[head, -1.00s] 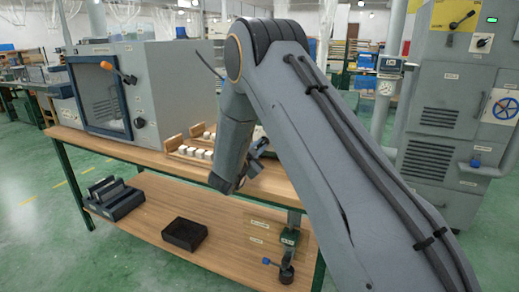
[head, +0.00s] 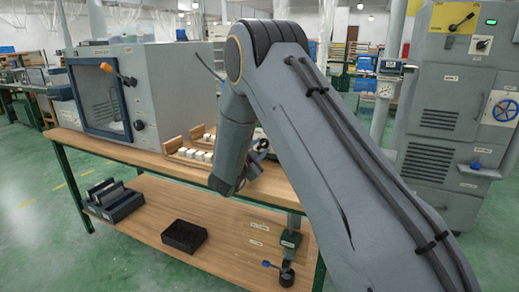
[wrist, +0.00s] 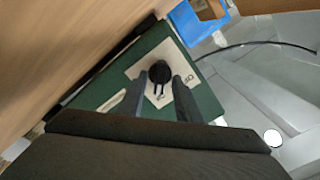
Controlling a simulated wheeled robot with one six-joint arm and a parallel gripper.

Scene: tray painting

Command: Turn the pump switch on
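The pump switch (wrist: 160,70) is a black round knob with a slot-like pointer, on a pale plate lettered On and Off. The plate sits on a dark green box (wrist: 200,90). In the wrist view my gripper (wrist: 161,84) has its two fingers apart, with the fingertips close to either side of the knob. I cannot tell whether they touch it. In the head view my gripper (head: 237,180) is at the front edge of the bench, and my arm hides the switch there.
The wooden bench (head: 150,159) carries a grey cabinet (head: 175,95) and trays of white blocks (head: 195,154). A tall grey cabinet (head: 440,118) stands right. A blue bin (wrist: 200,20) lies past the switch.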

